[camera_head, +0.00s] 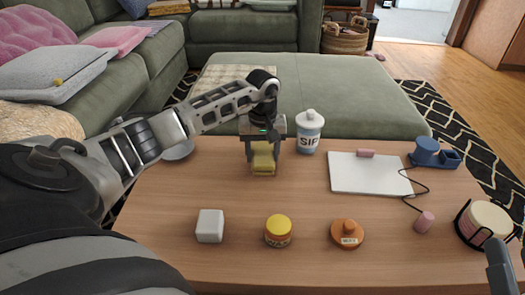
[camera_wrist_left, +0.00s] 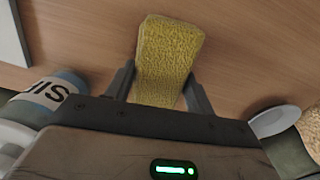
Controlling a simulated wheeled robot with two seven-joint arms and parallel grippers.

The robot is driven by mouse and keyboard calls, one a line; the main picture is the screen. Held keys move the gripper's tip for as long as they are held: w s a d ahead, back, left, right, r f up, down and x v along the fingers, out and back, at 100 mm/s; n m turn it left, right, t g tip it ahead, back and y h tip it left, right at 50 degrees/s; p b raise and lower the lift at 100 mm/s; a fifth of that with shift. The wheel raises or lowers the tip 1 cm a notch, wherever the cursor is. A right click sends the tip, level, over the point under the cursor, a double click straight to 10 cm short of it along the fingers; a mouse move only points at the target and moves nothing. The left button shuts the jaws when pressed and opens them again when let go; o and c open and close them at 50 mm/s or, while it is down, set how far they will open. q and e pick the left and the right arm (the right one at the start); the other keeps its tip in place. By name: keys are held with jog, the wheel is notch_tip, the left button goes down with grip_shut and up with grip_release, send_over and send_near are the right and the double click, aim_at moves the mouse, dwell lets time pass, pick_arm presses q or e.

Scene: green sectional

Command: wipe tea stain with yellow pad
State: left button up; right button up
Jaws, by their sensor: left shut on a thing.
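The yellow pad (camera_head: 263,160) is between the fingers of my left gripper (camera_head: 262,152), at the back middle of the wooden table. In the left wrist view the rough yellow pad (camera_wrist_left: 168,55) sticks out past the fingertips of my left gripper (camera_wrist_left: 158,90), which is shut on it. I cannot tell whether the pad touches the tabletop. No tea stain can be made out in either view. A dark grey part at the lower right edge of the head view may be my right gripper (camera_head: 500,268); its jaw state does not show.
A "SIP" bottle (camera_head: 309,133) stands just right of my left gripper, a saucer-like dish (camera_head: 178,150) to its left. A white board (camera_head: 370,175) lies to the right. A white block (camera_head: 210,226), yellow-lidded jar (camera_head: 278,231) and orange-brown item (camera_head: 347,234) line the front. The table's middle is clear.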

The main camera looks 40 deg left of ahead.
pick_arm(q)
jog(key=shift+f+b, duration=0.7)
jog(key=shift+f, duration=0.4)
